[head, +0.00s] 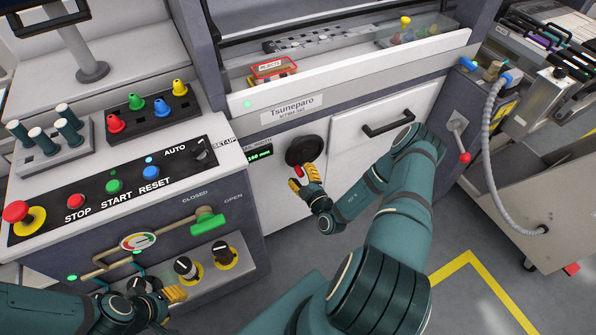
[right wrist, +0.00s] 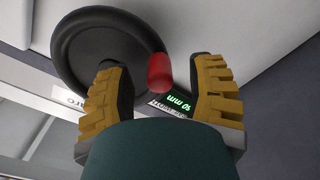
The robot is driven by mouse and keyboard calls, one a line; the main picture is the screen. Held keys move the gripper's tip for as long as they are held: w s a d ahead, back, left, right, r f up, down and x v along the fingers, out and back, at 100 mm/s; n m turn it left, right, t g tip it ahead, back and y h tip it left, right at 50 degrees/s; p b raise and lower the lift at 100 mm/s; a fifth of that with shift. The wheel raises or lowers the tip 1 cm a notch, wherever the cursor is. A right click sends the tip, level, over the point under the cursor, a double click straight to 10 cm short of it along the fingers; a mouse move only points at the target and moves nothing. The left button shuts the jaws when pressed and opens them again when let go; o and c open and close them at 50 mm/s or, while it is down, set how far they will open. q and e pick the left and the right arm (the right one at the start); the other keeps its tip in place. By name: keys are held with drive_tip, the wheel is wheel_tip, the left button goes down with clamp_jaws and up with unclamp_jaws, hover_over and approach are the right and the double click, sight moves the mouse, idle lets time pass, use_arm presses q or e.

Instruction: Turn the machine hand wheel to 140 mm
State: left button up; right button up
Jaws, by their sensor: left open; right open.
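The black hand wheel (head: 305,150) is on the machine front, beside a green digital display (head: 260,153) that seems to read 160 mm. In the right wrist view the display (right wrist: 180,102) is upside down and hard to read. The wheel's red handle (right wrist: 159,72) shows in front of the wheel rim (right wrist: 85,45). My right gripper (head: 303,178) is open at the wheel's lower side. In the right wrist view its fingers (right wrist: 158,78) stand apart on either side of the handle, with gaps visible. My left gripper (head: 170,305) is open and empty at the lower left.
The control panel (head: 130,190) with a red stop knob (head: 15,211) and several buttons lies left of the wheel. A green valve handle (head: 208,224) sits below it, near my left gripper.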

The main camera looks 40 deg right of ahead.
drive_tip(key=shift+x, duration=1.25)
drive_tip(key=shift+c, duration=0.4)
clamp_jaws()
drive_tip(key=shift+a, duration=0.1)
